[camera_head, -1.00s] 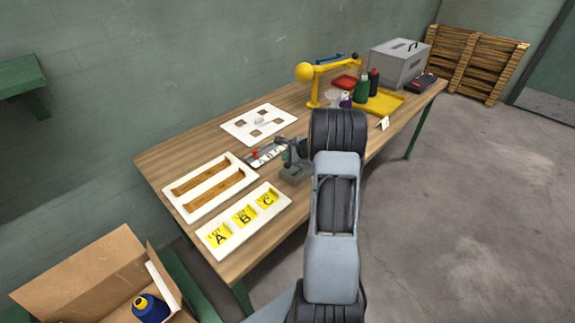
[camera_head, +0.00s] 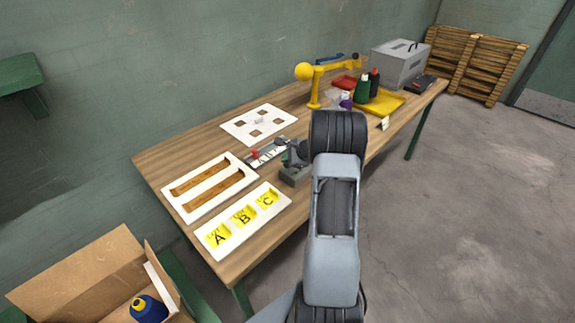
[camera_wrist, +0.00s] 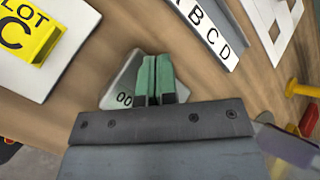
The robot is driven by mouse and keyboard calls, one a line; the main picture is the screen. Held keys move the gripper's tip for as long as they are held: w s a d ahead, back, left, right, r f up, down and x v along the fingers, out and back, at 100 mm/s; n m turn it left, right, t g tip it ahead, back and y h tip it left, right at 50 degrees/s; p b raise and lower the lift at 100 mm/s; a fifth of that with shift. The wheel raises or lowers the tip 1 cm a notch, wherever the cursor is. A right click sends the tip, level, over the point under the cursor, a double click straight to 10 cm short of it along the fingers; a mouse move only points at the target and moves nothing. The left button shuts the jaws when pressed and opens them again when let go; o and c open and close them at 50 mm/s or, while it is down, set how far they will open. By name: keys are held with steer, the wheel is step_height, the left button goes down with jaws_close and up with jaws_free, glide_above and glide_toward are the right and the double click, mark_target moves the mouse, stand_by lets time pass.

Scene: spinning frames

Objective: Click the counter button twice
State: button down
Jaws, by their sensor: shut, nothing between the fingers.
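The counter is a grey, slanted box (camera_wrist: 116,88) in the wrist view. The digits "00" show on its face, and the rest of its display is covered by my gripper. My gripper (camera_wrist: 156,60) is shut and empty, its two green fingers side by side over the counter. The fingers hide the button, so I cannot tell whether they touch it. In the head view the counter (camera_head: 294,179) sits at the table's front edge, with my gripper (camera_head: 289,161) right above it.
A white board with yellow A, B, C labels (camera_head: 226,241) and a white tray with brown strips (camera_head: 194,206) lie left of the counter. A lettered rail (camera_head: 270,150) is behind it. A yellow arm-shaped stand (camera_head: 314,90) and bottles (camera_head: 362,90) stand farther right.

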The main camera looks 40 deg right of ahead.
mark_target(287, 165)
steer(key=shift+f+b, duration=0.65)
steer(key=shift+b, duration=0.05)
stand_by(0.5)
steer(key=shift+r, duration=0.1)
steer(key=shift+r+p, duration=0.65)
steer(key=shift+r, duration=0.3)
steer(key=shift+r+p, duration=1.7)
steer(key=shift+r, duration=0.85)
stand_by(0.8)
